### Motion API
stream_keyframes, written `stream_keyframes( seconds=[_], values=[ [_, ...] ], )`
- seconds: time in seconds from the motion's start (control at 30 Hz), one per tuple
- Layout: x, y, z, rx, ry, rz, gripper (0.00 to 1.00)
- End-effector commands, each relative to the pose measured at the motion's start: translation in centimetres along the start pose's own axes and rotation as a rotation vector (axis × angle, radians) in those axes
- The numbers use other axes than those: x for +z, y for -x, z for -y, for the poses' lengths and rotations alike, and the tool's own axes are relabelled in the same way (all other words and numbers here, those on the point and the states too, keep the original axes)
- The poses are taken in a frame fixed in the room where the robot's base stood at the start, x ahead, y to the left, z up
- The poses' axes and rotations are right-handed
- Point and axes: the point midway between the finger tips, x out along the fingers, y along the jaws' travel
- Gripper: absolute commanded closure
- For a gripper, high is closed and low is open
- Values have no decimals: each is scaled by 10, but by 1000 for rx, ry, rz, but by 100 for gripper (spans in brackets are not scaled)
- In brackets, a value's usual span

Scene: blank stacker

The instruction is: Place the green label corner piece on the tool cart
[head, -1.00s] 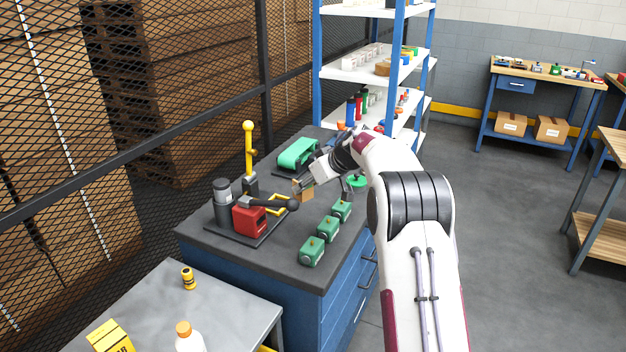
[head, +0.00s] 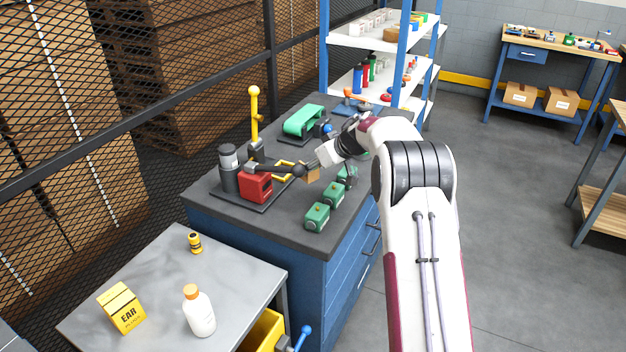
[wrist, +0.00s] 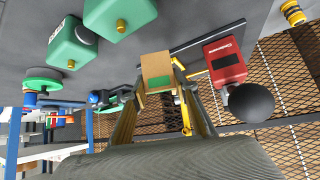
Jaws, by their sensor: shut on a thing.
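The corner piece (wrist: 157,66) is a small tan block with a green label on its face. In the wrist view it sits between the two fingertips of my gripper (wrist: 160,88), which is shut on it. It also shows in the head view (head: 313,175), held in the air over the dark top of the blue drawer cabinet (head: 270,226). A grey-topped table (head: 150,285) with a yellow bin under it stands in the foreground. I cannot tell from looks alone which of the two is the tool cart.
A red device with a black-knobbed lever (head: 257,187) is left of my gripper. Several green blocks (head: 317,216) line the cabinet's right side. A green belt machine (head: 303,121) stands behind. The grey table holds a white bottle (head: 199,311), yellow box (head: 122,308) and small yellow-black canister (head: 195,243).

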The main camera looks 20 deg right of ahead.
Motion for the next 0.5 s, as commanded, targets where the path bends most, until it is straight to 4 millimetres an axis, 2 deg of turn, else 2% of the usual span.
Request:
stream_keyframes(
  seconds=[0.33, 0.5],
  values=[
    [1, -1, 0, 0, 1, 0, 80],
    [10, -9, 0, -1, -1, 1, 80]
  ],
)
